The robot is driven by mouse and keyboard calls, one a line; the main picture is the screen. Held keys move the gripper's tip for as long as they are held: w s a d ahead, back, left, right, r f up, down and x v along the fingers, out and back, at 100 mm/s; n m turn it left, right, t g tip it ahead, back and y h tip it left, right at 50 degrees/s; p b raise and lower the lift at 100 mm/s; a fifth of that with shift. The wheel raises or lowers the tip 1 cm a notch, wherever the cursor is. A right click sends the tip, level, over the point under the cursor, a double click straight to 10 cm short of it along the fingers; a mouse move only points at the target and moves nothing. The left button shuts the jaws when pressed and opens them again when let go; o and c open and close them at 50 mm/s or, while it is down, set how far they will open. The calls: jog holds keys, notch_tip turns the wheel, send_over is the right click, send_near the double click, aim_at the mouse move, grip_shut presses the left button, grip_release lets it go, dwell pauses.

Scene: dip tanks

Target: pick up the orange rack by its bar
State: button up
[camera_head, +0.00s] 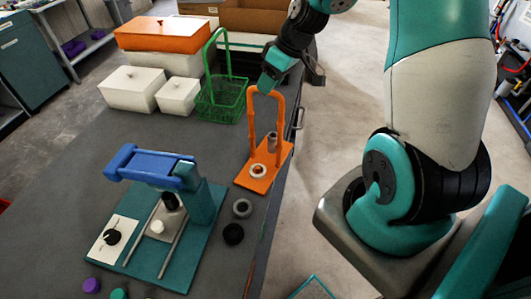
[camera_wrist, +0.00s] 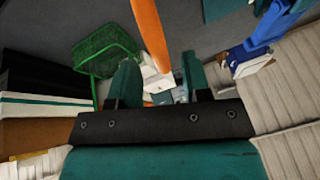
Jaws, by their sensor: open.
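The orange rack (camera_head: 256,183) stands on the dark table near its right edge. It has a flat base, tall side posts and a bar across the top. A pale ring and a grey cylinder sit on its base.
A green wire basket (camera_head: 222,99) stands just left of the rack. White boxes (camera_head: 133,90) and an orange-lidded box (camera_head: 165,35) are behind. A teal fixture with a blue handle (camera_head: 150,166) stands front left. Dark round pieces (camera_head: 233,234) lie before the rack.

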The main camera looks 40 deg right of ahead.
jog(key=shift+p+x, duration=0.45)
jog(key=shift+x, duration=1.2)
grip_shut()
jog(key=shift+r, duration=0.1)
